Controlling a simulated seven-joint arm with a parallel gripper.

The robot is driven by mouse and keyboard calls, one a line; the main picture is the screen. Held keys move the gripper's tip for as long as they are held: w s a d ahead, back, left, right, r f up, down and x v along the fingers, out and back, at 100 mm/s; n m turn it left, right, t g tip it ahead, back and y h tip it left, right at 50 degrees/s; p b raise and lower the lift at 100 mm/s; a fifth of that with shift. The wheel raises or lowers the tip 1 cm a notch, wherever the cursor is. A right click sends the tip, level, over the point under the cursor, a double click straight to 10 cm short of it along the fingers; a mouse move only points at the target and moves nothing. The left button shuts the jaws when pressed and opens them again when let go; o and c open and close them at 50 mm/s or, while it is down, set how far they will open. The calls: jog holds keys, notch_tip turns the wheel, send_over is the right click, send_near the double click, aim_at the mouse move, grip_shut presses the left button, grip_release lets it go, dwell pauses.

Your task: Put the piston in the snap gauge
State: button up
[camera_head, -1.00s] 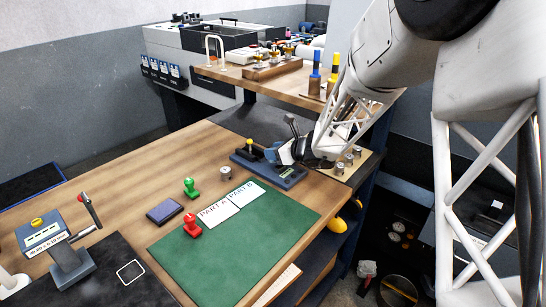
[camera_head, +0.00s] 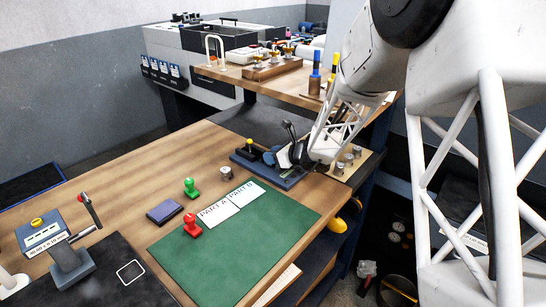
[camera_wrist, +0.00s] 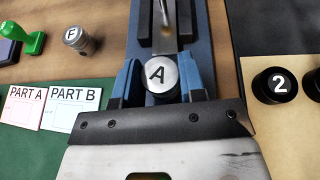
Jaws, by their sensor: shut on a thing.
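My gripper (camera_wrist: 161,82) is shut on a piston (camera_wrist: 160,75), a round metal part with its top marked A. In the wrist view the blue fingers stand on both sides of it. The piston is over a dark blue bench fixture (camera_wrist: 143,28), just below a metal rod in the picture. This fixture (camera_head: 287,182), with a lever and yellow-topped knob, seems to be the snap gauge. I cannot tell whether the piston touches the fixture.
A piston marked F (camera_wrist: 76,38) stands left of the fixture. Green (camera_head: 190,188) and red (camera_head: 192,226) stamps and PART A and PART B cards (camera_head: 217,212) lie nearer. A gauge stand (camera_head: 70,262) is far left.

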jog(key=shift+f, duration=0.3)
jog(key=shift+f, duration=0.1)
jog(key=o, duration=1)
jog(key=shift+c, duration=0.2)
jog(key=v, duration=1.2)
